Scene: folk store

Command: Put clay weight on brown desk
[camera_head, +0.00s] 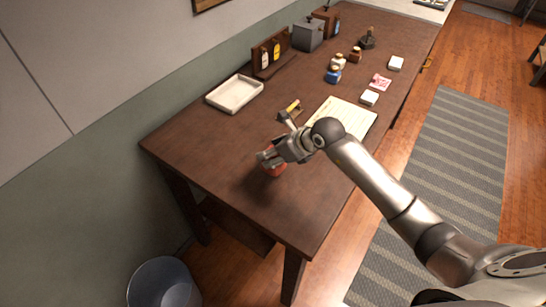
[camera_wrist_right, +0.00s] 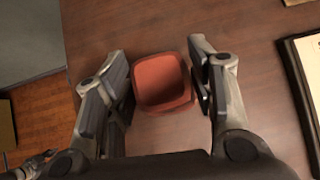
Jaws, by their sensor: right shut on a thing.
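The clay weight (camera_wrist_right: 162,82) is a small reddish-orange block with a squarish, rounded top. In the wrist view it sits between the two fingers of my right gripper (camera_wrist_right: 165,85), which is shut on it. In the head view my right gripper (camera_head: 268,160) is over the near part of the brown desk (camera_head: 215,150), and the weight (camera_head: 277,170) shows partly below the fingers. The weight is at or just above the desktop; I cannot tell if it touches. A grey jointed part in the wrist view's lower left corner looks like my left gripper (camera_wrist_right: 32,166); its fingers are unclear.
A white tray (camera_head: 235,94) lies by the wall. A pale paper (camera_head: 348,116) lies right of my gripper. Bottles, boxes and small white blocks stand farther back. A bin (camera_head: 163,284) is on the floor. The desk's near left end is clear.

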